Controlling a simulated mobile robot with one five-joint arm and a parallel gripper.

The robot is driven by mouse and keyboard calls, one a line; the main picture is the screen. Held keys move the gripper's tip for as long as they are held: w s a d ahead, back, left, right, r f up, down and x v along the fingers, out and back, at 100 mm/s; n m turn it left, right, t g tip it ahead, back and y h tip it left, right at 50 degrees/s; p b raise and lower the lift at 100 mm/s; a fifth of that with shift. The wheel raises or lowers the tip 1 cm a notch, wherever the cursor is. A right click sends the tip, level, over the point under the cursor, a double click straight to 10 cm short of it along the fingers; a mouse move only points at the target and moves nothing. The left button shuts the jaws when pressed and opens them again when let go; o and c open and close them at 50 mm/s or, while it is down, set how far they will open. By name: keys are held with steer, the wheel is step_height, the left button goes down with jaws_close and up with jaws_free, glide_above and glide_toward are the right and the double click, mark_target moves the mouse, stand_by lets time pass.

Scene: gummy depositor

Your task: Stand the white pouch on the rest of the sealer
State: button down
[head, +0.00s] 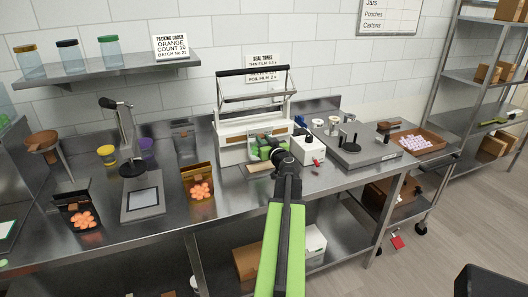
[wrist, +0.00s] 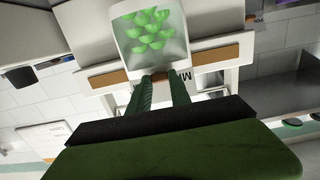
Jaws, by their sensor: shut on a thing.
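The white pouch (wrist: 124,39) has a clear window with green gummies behind it. It is held at the ends of my gripper's fingers (wrist: 160,78) in the wrist view. In the head view the pouch (head: 259,145) is at the front of the white sealer (head: 232,146), partly hidden by my gripper (head: 272,150). The sealer's black-handled lever is raised. A tan strip (head: 259,168) shows at the sealer's front foot, and brown strips (wrist: 108,77) flank the pouch in the wrist view. I cannot tell whether the pouch touches the rest.
An orange-gummy pouch (head: 199,182) stands to the left of the sealer, and a black one (head: 77,212) farther left. A small white box (head: 309,150) is close to the right of my gripper. A grey machine (head: 358,150) stands beyond it. Bare counter (head: 236,190) lies in front.

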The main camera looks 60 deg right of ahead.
mark_target(252, 149)
step_height(252, 149, down, 4)
steer(key=b, duration=0.4)
steer(key=shift+f, duration=0.1)
steer(key=c, duration=1.2)
jaws_free()
